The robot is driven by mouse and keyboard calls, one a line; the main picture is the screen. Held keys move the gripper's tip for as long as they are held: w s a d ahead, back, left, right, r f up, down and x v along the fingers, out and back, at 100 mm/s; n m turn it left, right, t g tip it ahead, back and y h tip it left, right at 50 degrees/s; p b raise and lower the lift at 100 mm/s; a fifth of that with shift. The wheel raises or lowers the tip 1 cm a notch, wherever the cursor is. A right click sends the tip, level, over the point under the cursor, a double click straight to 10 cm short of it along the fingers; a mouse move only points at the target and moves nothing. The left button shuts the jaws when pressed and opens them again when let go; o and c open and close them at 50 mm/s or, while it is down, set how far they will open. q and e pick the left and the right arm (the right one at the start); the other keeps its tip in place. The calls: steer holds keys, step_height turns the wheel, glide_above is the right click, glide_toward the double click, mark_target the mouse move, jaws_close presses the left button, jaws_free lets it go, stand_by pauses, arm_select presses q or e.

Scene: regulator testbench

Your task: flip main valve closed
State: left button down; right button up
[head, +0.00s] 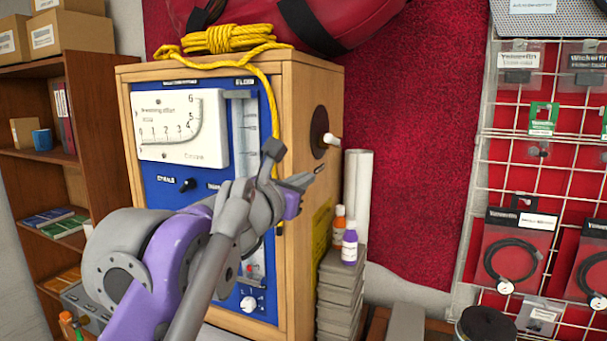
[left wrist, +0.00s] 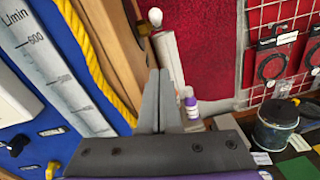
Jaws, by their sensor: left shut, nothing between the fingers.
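The main valve looks to be the dark round disk with a white-tipped lever (head: 332,139) on the right side wall of the wooden regulator cabinet (head: 297,110). Its lever sticks out to the right. In the left wrist view the white knob (left wrist: 155,17) shows at the top, beyond the fingertips. My left gripper (head: 318,170) is shut and empty, in front of the cabinet's right side, a little below the valve and apart from it in the picture. Its closed fingers (left wrist: 160,75) also show in the left wrist view. My left arm hides part of the blue panel (head: 165,190). My right gripper is not in view.
A yellow rope (head: 228,38) lies on the cabinet top and hangs down its front. Below the valve, bottles (head: 349,247) stand on stacked grey blocks (head: 340,290) beside white rolls (head: 357,190). A wire rack (head: 480,190) stands at right. Space between cabinet and rack is fairly open.

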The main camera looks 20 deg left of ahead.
mark_target(333, 140)
arm_select(q)
steer(key=w+d+r+p, duration=0.1)
steer(key=w+r, duration=0.2)
steer(key=w, duration=0.5)
steer(key=shift+d+r+p, duration=0.15)
steer(key=shift+r+p, duration=0.15)
steer(key=shift+p, duration=0.1)
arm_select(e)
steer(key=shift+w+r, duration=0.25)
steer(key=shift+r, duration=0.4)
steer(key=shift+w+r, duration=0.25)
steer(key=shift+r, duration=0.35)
arm_select(q)
steer(key=shift+r, duration=0.1)
steer(key=shift+r, duration=0.2)
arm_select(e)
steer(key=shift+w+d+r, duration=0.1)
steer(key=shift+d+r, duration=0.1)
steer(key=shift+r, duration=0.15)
